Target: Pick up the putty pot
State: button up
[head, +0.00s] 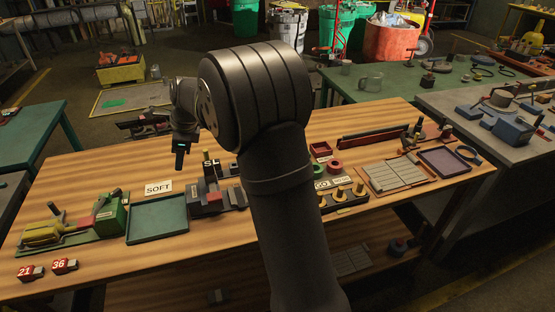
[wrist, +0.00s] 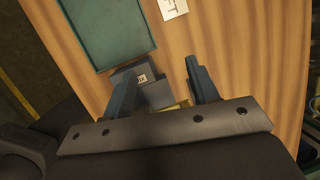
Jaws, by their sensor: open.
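My gripper (head: 180,160) hangs above the back part of the wooden table, over the area behind the "SOFT" card. In the wrist view its two fingers (wrist: 158,72) stand apart and nothing is held between them. A dark grey block with a small pale label (wrist: 141,77) shows below and between the fingers, apart from them as far as I can tell. A bit of something yellow (wrist: 182,105) shows near the gripper's base, mostly hidden. I cannot tell which thing is the putty pot; my arm hides part of the table.
A green tray (head: 131,221) and the "SOFT" card (head: 158,188) lie on the wooden table. Dark blocks (head: 209,200) stand right of the tray. A green-and-yellow device (head: 105,215) stands at left. A purple tray (head: 446,161) lies at right.

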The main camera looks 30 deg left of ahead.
jog(key=w+d+r+m+t, duration=0.1)
jog(key=w+d+r+t, duration=0.15)
jog(key=w, duration=0.95)
jog(key=w+d+g+h, duration=0.2)
jog(key=w+d+h, duration=0.2)
jog(key=w+d, duration=1)
jog(key=shift+m+t, duration=0.25)
jog(key=shift+m, duration=0.05)
jog(key=f, duration=1)
jog(key=shift+s+d+f, duration=0.15)
jog(key=shift+d, duration=0.1)
jog(key=shift+s+f, duration=0.1)
jog(key=shift+f, duration=3.05)
jog(key=c, duration=0.9)
jog(key=shift+r, duration=0.1)
